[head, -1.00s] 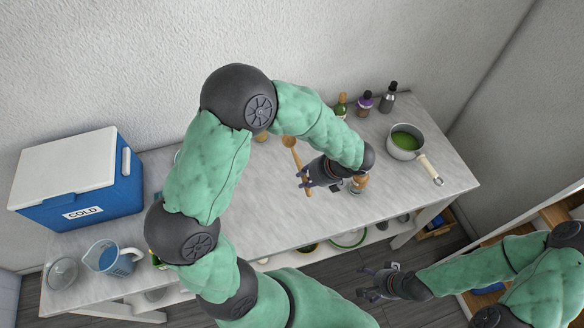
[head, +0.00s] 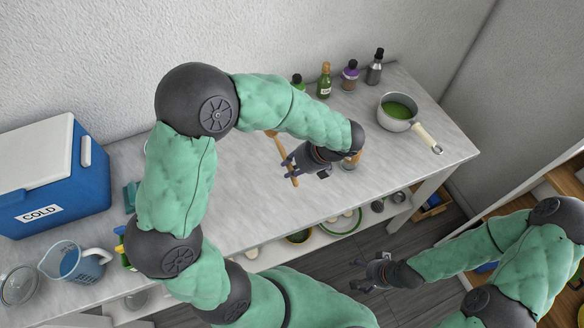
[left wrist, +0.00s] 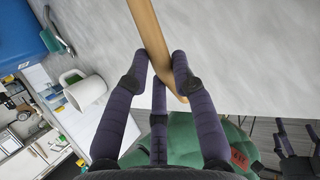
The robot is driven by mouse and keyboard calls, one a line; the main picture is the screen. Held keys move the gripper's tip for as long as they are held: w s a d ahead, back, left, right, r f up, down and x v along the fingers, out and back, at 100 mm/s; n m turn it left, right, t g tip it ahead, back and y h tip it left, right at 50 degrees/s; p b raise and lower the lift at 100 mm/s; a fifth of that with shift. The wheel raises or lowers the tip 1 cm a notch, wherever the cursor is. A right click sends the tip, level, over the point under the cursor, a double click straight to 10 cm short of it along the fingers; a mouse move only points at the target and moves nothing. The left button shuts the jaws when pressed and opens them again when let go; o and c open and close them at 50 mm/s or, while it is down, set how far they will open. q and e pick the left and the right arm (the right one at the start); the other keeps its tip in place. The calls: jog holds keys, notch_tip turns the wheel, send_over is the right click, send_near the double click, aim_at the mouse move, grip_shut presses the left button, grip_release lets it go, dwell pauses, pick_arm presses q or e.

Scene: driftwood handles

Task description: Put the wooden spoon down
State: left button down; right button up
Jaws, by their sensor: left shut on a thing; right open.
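The wooden spoon (head: 281,148) is in my left gripper (head: 289,168), above the grey countertop (head: 250,205). In the left wrist view the spoon's light wooden handle (left wrist: 149,38) runs down between the dark fingers of the left gripper (left wrist: 158,80), which are shut on it. The handle's end sticks out a little past the fingers. I cannot tell how far the spoon is above the counter. My right gripper (head: 370,270) is open and empty, over the floor in front of the counter.
A saucepan (head: 397,113) of green liquid stands at the counter's right, its handle toward the front. Several bottles (head: 349,75) stand along the back wall. A blue cooler (head: 60,185) and a measuring jug (head: 75,262) are at the left. The middle counter is clear.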

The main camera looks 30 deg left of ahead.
pick_arm(q)
jog(key=shift+f+b, duration=2.85)
jog(key=shift+b, duration=0.05)
jog(key=shift+f, duration=0.85)
jog(key=c, duration=1)
grip_release()
jog(key=shift+o, duration=0.2)
jog(key=shift+r, duration=0.15)
jog(key=v, duration=1.1)
jog(key=shift+d+r, duration=0.25)
jog(key=shift+r, duration=0.05)
jog(key=shift+w, duration=0.1)
